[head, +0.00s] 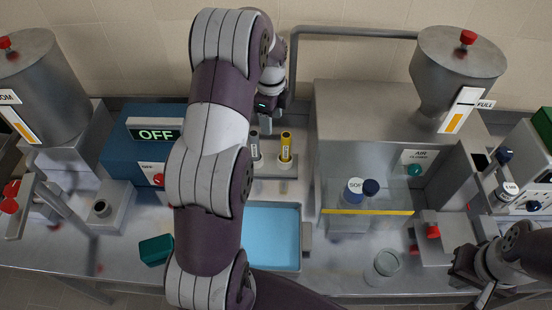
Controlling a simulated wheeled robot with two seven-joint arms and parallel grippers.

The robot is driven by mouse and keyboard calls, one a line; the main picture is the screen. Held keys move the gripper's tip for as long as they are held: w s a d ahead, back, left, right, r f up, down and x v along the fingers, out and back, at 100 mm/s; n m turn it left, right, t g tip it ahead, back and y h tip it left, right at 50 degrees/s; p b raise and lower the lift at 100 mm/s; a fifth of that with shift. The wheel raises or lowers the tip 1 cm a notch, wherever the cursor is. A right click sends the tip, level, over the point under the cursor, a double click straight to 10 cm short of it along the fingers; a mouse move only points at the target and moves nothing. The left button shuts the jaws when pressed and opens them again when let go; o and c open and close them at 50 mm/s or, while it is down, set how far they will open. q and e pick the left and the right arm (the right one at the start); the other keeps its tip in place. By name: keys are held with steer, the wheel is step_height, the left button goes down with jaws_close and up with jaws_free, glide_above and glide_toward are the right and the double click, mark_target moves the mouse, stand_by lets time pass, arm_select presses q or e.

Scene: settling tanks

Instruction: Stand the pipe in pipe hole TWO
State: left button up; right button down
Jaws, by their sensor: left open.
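A yellow pipe (286,146) with a dark band and a label stands upright in a pale holder (270,172) at the back middle. A grey labelled cylinder (255,148) stands to its left. I cannot read which hole is TWO. My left gripper (266,124) is open, just above and behind the grey cylinder and left of the yellow pipe's top. I cannot tell if it touches either. My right gripper (482,296) is at the lower right edge, partly cut off, and its jaws are unclear.
A blue-filled basin (272,236) lies in front of the holder. A steel cabinet with a yellow-edged shelf (366,212) and jars stands to the right. Hoppers stand at both sides, the right one (460,70) marked FULL. A glass (386,263) and a teal block (156,250) are near the front.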

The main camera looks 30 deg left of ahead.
arm_select(q)
steer(key=s+d+r+n+t, duration=0.1)
steer(key=s+d+r+n, duration=0.2)
steer(key=s+d+n, duration=1.45)
step_height(320, 180, down, 7)
steer(key=s+a+m+b, duration=0.1)
steer(key=b, duration=0.5)
steer(key=shift+s+r, duration=0.15)
steer(key=shift+s, duration=0.05)
arm_select(e)
step_height(320, 180, down, 6)
steer(key=shift+d, duration=0.2)
arm_select(q)
steer(key=shift+a, duration=0.1)
arm_select(e)
steer(key=shift+s+f, duration=0.1)
steer(key=shift+f, duration=0.05)
